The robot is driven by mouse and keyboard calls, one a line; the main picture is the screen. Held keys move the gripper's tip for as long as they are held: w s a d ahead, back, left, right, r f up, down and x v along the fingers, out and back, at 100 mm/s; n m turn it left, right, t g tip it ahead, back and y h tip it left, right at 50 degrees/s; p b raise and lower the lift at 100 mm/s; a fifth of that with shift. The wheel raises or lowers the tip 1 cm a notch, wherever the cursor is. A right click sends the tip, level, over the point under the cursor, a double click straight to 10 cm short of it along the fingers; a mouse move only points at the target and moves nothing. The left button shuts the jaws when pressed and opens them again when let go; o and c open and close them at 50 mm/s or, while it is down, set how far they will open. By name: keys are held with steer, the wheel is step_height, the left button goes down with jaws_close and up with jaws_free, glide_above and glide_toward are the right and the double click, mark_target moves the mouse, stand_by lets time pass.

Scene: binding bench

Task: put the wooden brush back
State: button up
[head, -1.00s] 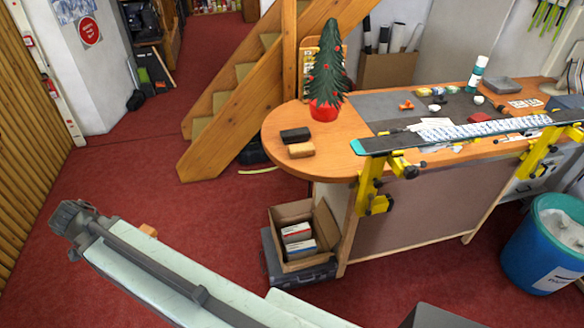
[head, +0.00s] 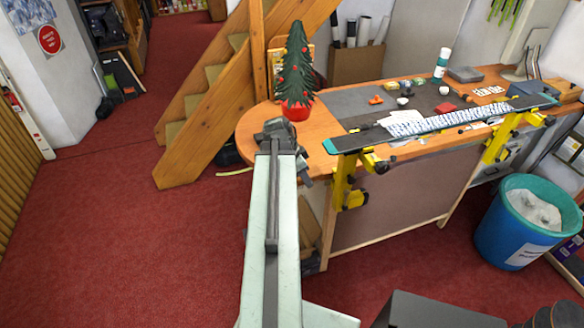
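My arm reaches forward over the rounded left end of the wooden bench (head: 250,128). My gripper (head: 280,134) is at its far end, in front of the red pot of the small Christmas tree (head: 297,75). I see it from behind, so its fingers are hidden and I cannot tell whether it is open or shut. No wooden brush is clearly visible now. The arm's end covers the spot where a black block and a tan block lay. Anything below the gripper is hidden too.
A long clamped board (head: 365,139) on yellow clamps (head: 343,180) runs along the bench's front edge, right of my arm. A grey mat (head: 372,94) holds small items. A blue bin (head: 522,222) stands at right. Wooden stairs (head: 190,110) rise behind; red floor is clear at left.

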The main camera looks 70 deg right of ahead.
mark_target(322, 177)
steer(key=shift+m, duration=0.4)
steer(key=s, duration=0.3)
steer(key=s+d, duration=0.1)
steer(key=s, duration=0.2)
steer(key=shift+d+r, duration=0.15)
steer(key=shift+d, duration=0.05)
steer(key=w+d, duration=0.2)
steer(key=w, duration=0.2)
steer(key=w+d+f+b, duration=0.1)
steer(key=w+d, duration=0.2)
steer(key=w, duration=0.1)
steer(key=w+d, duration=0.2)
steer(key=w, duration=0.3)
steer(key=shift+d+f, duration=0.2)
steer(key=shift+d, duration=0.15)
steer(key=shift+w+d, duration=0.35)
steer(key=shift+w, duration=0.2)
step_height(322, 177, down, 4)
steer(key=b, duration=0.4)
steer(key=shift+s+a, duration=0.1)
steer(key=shift+a, duration=0.05)
steer(key=o, duration=1.2)
steer(key=shift+r, duration=0.1)
